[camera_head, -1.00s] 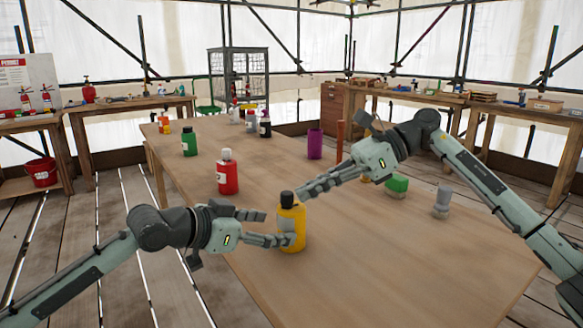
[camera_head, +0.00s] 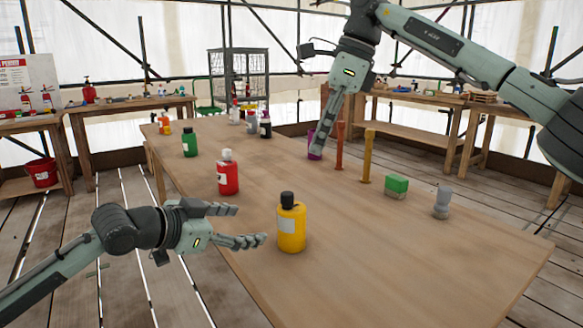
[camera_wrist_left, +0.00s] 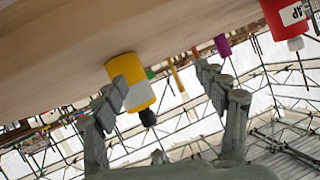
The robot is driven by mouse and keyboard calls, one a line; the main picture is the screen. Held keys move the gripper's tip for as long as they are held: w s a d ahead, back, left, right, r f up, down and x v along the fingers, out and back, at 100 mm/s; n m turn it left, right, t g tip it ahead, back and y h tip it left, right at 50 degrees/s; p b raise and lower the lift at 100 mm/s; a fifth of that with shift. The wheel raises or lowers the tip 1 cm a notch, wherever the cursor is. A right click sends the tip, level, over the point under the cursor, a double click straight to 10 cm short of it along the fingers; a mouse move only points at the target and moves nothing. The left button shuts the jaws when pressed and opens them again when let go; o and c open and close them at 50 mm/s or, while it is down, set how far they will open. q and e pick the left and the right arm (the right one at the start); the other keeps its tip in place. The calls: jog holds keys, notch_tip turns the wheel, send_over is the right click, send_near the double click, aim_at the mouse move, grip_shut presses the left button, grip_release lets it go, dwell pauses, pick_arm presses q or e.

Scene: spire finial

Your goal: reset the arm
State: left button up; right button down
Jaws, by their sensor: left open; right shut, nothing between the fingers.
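My left gripper (camera_head: 250,225) is open and empty, to the left of the yellow bottle (camera_head: 291,228) and apart from it. The yellow bottle stands upright on the table with a black cap. It also shows in the left wrist view (camera_wrist_left: 122,70), beyond the open fingers (camera_wrist_left: 170,95) of my left gripper. My right gripper (camera_head: 318,155) is shut and empty, pointing down in front of the purple cup (camera_head: 312,136), which it partly covers. I cannot tell whether they touch.
The wooden table (camera_head: 350,260) has free room at its front. A red bottle (camera_head: 228,178) and a green bottle (camera_head: 189,143) stand at left. An orange post (camera_head: 339,148), a yellow post (camera_head: 367,160), a green block (camera_head: 396,187) and a grey finial-like piece (camera_head: 442,203) stand at right.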

pick_arm(q)
jog(key=shift+m+t+y, duration=0.3)
jog(key=shift+t+y, duration=0.3)
jog(key=shift+y, duration=0.1)
jog(key=shift+w+a+f, duration=0.15)
jog(key=shift+w+a, duration=0.4)
jog(key=shift+a, duration=0.35)
jog(key=shift+w+a+f, duration=0.15)
jog(key=shift+w+a, duration=0.4)
jog(key=shift+a, duration=0.3)
